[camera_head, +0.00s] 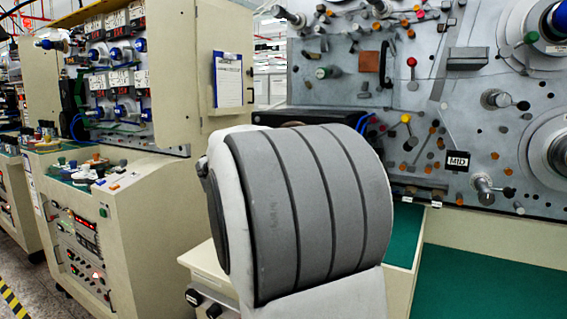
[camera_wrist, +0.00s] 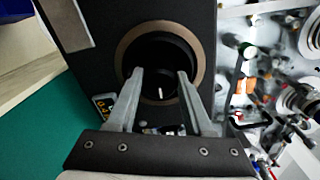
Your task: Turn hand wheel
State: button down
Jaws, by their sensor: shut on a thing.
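In the wrist view, the hand wheel (camera_wrist: 160,85) appears as a dark round piece with a short white mark, set inside a brown ring (camera_wrist: 125,42) on a black panel (camera_wrist: 90,60). My gripper (camera_wrist: 160,74) has one grey finger on each side of the wheel and is shut on it. The white mark points roughly up and down in the picture. The wheel's dark edges are hard to make out. In the head view, my grey arm fills the middle and hides my gripper and the wheel.
A black box (camera_head: 310,117) shows partly behind my arm in the head view. A metal panel (camera_head: 340,40) with spindles and knobs stands at the right. A beige cabinet (camera_head: 140,215) stands at the left. A green surface (camera_head: 490,285) is clear at lower right.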

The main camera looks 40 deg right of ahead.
jog(key=shift+m+b, duration=0.8)
jog(key=shift+m, duration=0.2)
jog(key=shift+c, duration=1.5)
grip_release()
jog(key=p+v, duration=0.2)
jog(key=v, duration=1.5)
jog(key=shift+a, duration=0.2)
